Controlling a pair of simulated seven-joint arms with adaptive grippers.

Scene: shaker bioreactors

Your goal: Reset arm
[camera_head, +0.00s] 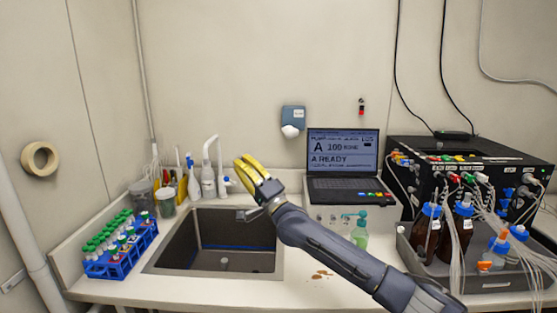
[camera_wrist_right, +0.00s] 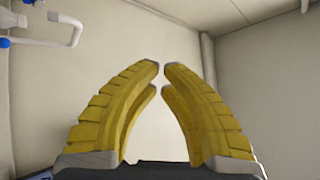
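My right arm (camera_head: 335,250) reaches in from the lower right. My right gripper (camera_head: 241,160) has yellow fingers and hangs above the back right of the sink, pointing up and left. In the right wrist view the gripper (camera_wrist_right: 161,66) has its two fingers leaning together, with the tips almost meeting and only a sliver of gap. Nothing is held between them. My left gripper is not in view.
A sink (camera_head: 215,226) lies under the gripper. A blue rack (camera_head: 121,259) of green-capped tubes stands left, bottles (camera_head: 208,181) behind. A laptop (camera_head: 343,160), a green-liquid bottle (camera_head: 360,237) and a grey tray (camera_head: 491,283) with brown bottles stand right.

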